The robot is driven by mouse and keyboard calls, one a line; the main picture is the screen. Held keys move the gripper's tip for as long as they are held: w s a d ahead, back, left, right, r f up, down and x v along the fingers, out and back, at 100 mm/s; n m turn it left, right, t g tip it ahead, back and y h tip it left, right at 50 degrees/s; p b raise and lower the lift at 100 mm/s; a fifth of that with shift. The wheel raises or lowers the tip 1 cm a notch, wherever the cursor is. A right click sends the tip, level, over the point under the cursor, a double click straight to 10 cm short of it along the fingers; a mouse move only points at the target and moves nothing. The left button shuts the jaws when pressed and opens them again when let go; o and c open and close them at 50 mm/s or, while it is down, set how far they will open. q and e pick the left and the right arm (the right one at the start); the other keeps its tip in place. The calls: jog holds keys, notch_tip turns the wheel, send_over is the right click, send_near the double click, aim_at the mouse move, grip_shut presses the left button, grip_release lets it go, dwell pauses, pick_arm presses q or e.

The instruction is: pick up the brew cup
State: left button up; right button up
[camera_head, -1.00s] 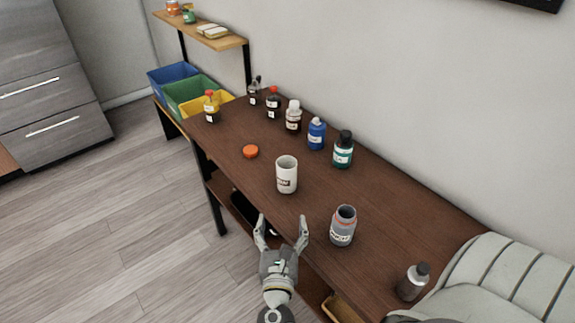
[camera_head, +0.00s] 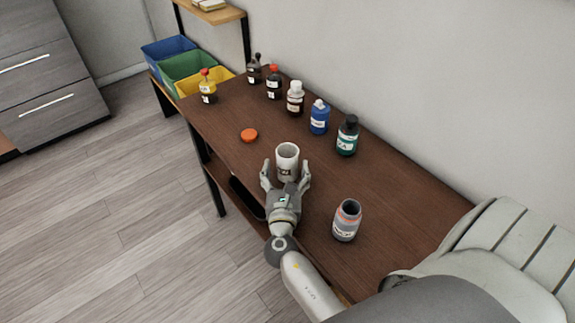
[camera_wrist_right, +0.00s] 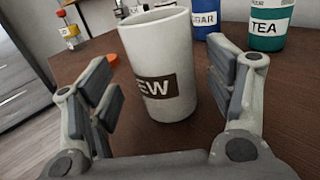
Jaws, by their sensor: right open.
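The brew cup (camera_head: 287,157) is a white upright cup with a dark label. It stands on the brown table (camera_head: 390,200) in the head view. In the right wrist view the cup (camera_wrist_right: 158,60) shows the letters "EW" on its label, between the fingers. My right gripper (camera_head: 285,176) is open, with one finger on each side of the cup's near part. In the right wrist view there is a gap between each finger of the gripper (camera_wrist_right: 165,95) and the cup. My left gripper is not in view.
An open grey jar (camera_head: 346,221) stands to the right of the gripper. An orange lid (camera_head: 249,135) lies left of the cup. Behind it stand a teal tea bottle (camera_head: 347,137), a blue sugar bottle (camera_head: 319,118) and several others. Colored bins (camera_head: 187,72) sit at the far left end.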

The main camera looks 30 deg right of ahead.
aim_at(288, 155)
jog(key=x, duration=0.4)
jog(key=shift+d+f, duration=0.15)
jog(key=shift+s, duration=0.1)
jog(key=shift+c, duration=0.5)
jog(key=c, duration=1.1)
jog(key=shift+r, duration=0.3)
